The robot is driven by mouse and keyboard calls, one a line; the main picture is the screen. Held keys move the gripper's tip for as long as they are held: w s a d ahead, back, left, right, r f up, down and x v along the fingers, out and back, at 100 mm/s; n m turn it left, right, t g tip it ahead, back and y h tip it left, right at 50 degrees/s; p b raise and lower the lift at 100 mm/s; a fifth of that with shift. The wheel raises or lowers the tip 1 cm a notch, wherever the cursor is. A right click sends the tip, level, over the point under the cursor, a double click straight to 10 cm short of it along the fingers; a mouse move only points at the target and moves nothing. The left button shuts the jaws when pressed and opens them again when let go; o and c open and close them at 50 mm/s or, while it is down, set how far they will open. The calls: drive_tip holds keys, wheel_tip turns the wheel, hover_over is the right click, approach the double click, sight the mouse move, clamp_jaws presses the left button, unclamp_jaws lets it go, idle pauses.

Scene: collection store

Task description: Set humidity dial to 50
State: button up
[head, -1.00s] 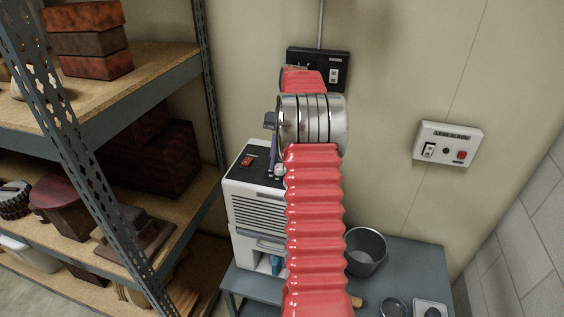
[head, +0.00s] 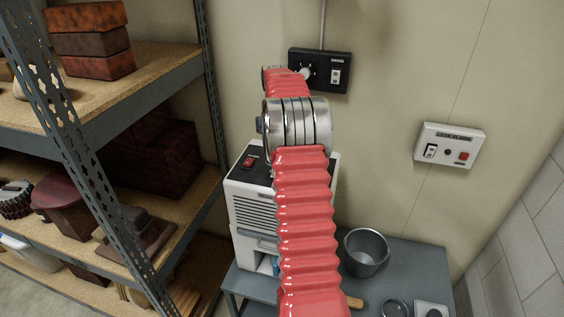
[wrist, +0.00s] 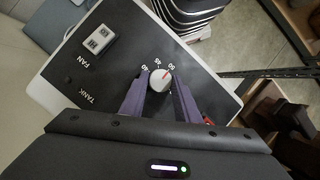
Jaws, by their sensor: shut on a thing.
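The humidity dial (wrist: 160,80) is a small pale round knob with a red pointer line, on the black top panel of the dehumidifier (wrist: 112,65). Its printed marks read 40, 45 and 50, and the red line points up and right, near the 50. My gripper (wrist: 159,86) is shut on the dial, with one purple finger on each side of it. In the head view the white dehumidifier (head: 252,207) stands on the grey table, and my arm hides the dial and the gripper.
A FAN switch (wrist: 99,39) and a TANK label share the panel. A metal bucket (head: 366,254) stands on the table (head: 400,268), right of the dehumidifier. A black control box (head: 320,70) and a white leak alarm box (head: 449,146) are on the wall. A loaded shelf rack (head: 100,130) is at left.

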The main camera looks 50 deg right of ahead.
drive_tip(key=shift+w+a+r, duration=0.1)
drive_tip(key=shift+w, duration=0.05)
drive_tip(key=o, duration=1)
drive_tip(key=shift+o, duration=0.2)
drive_tip(key=v, duration=0.7)
drive_tip(key=shift+r, duration=0.15)
idle(0.3)
